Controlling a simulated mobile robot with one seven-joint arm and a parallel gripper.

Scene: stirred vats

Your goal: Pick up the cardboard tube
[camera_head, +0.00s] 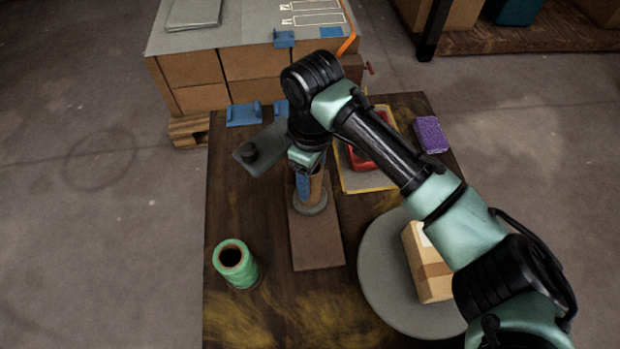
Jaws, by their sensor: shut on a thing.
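The cardboard tube (316,188) is a small brown cylinder, upright or nearly so, over a grey round piece (313,208) on a brown board (318,250) in the middle of the table. My gripper (307,172) comes down on the tube from above and is shut on it. The gripper and wrist hide the tube's upper part. A blue patch shows at the tube's left side; I cannot tell whether it belongs to the tube or the gripper. I cannot tell whether the tube touches the grey piece.
A green spool (236,266) stands front left. A box (425,265) sits on a grey disc (378,270) at right, near my arm. Behind are a red item (366,158) on a yellow-edged sheet, a purple block (430,134), a grey plate (245,152) and blue pieces (243,114).

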